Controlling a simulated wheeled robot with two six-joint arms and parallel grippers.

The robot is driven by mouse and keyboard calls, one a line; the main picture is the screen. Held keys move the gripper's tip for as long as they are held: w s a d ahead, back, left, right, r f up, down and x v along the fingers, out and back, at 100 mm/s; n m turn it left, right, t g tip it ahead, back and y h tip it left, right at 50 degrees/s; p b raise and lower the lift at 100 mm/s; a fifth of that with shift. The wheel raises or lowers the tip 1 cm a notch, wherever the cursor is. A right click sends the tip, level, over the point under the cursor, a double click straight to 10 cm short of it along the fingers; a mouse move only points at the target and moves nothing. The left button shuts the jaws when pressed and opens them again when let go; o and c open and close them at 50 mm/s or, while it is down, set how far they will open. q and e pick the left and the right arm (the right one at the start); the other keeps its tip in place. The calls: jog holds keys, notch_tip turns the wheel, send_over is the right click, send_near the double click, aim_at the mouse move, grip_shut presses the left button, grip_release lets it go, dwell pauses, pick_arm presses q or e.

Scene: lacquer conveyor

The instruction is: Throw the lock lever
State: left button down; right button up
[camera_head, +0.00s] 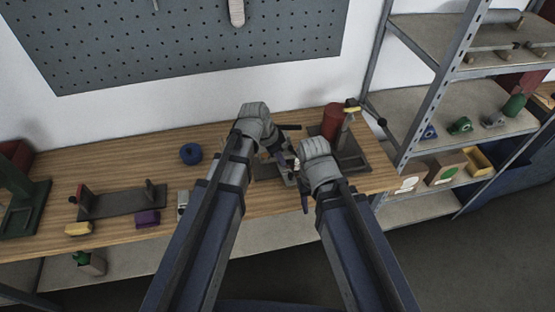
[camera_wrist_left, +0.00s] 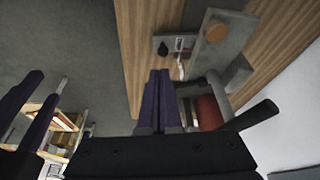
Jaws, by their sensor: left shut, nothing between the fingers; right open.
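My left gripper (camera_head: 281,156) is over the right half of the wooden bench, beside a small grey fixture (camera_head: 267,168) that it partly covers. In the left wrist view its dark purple fingers (camera_wrist_left: 160,85) are together with nothing between them. Beyond the fingertips are a grey plate with a black knob (camera_wrist_left: 178,44) and a thin pale piece; I cannot tell which part is the lock lever, or whether the fingers touch it. My right gripper (camera_head: 304,200) is to the right and lower; its parted fingers show at the left of the left wrist view (camera_wrist_left: 36,108).
A red cylinder (camera_head: 331,121) on a grey stand is close to the right gripper. A shelf rack (camera_head: 440,110) stands at the right. A blue round object (camera_head: 190,153), a purple block (camera_head: 147,218) and a yellow block (camera_head: 78,229) lie on the left bench.

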aim_at(297, 155)
pick_arm(q)
jog(key=w+d+f+b, duration=0.2)
jog(key=d+f, duration=0.1)
jog(key=shift+d+f, duration=0.15)
jog(key=shift+f, duration=0.05)
jog(key=shift+w+d, duration=0.2)
jog(key=shift+d, duration=0.4)
pick_arm(e)
jog(key=shift+f, duration=1.65)
pick_arm(q)
jog(key=shift+d+n, duration=0.25)
jog(key=shift+n, duration=0.15)
